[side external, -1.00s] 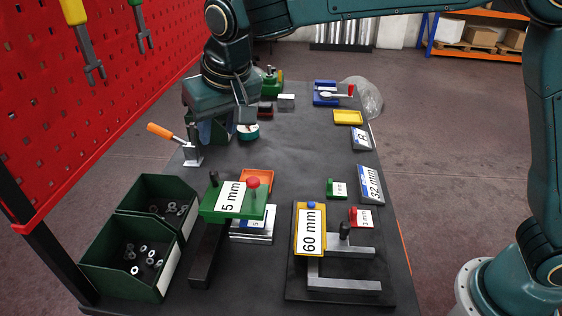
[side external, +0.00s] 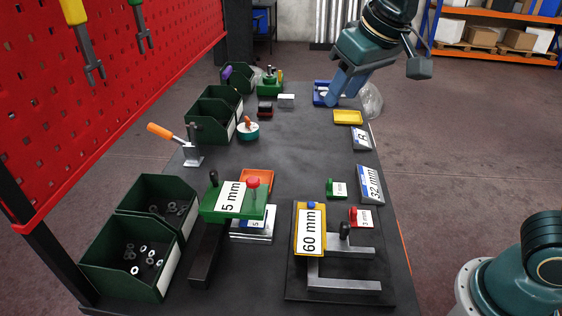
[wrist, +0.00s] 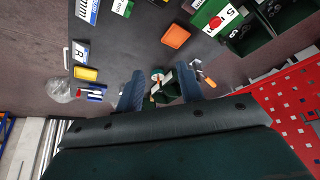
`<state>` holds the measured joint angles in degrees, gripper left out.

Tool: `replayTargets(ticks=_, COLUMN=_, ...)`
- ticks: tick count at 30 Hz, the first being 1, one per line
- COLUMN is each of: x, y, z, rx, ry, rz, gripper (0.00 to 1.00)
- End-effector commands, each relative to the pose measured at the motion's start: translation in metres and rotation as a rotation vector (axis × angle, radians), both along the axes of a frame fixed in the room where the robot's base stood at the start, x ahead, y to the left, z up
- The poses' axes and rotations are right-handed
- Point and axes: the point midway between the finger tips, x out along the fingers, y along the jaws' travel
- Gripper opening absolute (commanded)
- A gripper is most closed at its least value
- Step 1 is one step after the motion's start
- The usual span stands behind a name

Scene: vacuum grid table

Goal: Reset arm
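My gripper (side external: 338,98) is at the far right end of the table in the side view, in front of the blue holder (side external: 320,92) and partly hiding it. In the wrist view my gripper (wrist: 160,82) shows two blue fingers spread wide apart, with nothing held between them. The table surface and a small teal round item (wrist: 157,77) show beyond the gap. How high the fingertips are above the table is hard to tell.
Green bins (side external: 133,262) with nuts line the table's left side, near a red pegboard (side external: 120,90). The 60 mm yellow gauge (side external: 310,250) and 5 mm green gauge (side external: 215,205) stand in front. A clear plastic bag (side external: 372,102) lies far right.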

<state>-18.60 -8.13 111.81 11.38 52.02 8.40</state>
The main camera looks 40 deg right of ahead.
Motion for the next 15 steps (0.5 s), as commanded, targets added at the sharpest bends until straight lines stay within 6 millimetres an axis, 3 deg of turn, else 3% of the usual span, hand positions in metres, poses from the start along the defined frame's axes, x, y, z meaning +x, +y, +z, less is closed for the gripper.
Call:
replayTargets(ticks=6, x=-0.051, y=-0.037, z=-0.002, rx=0.000, ry=-0.018, rz=-0.003, gripper=0.38)
replayTargets(ticks=15, x=-0.121, y=-0.069, z=-0.022, rx=-0.004, ry=-0.041, rz=-0.004, gripper=0.38)
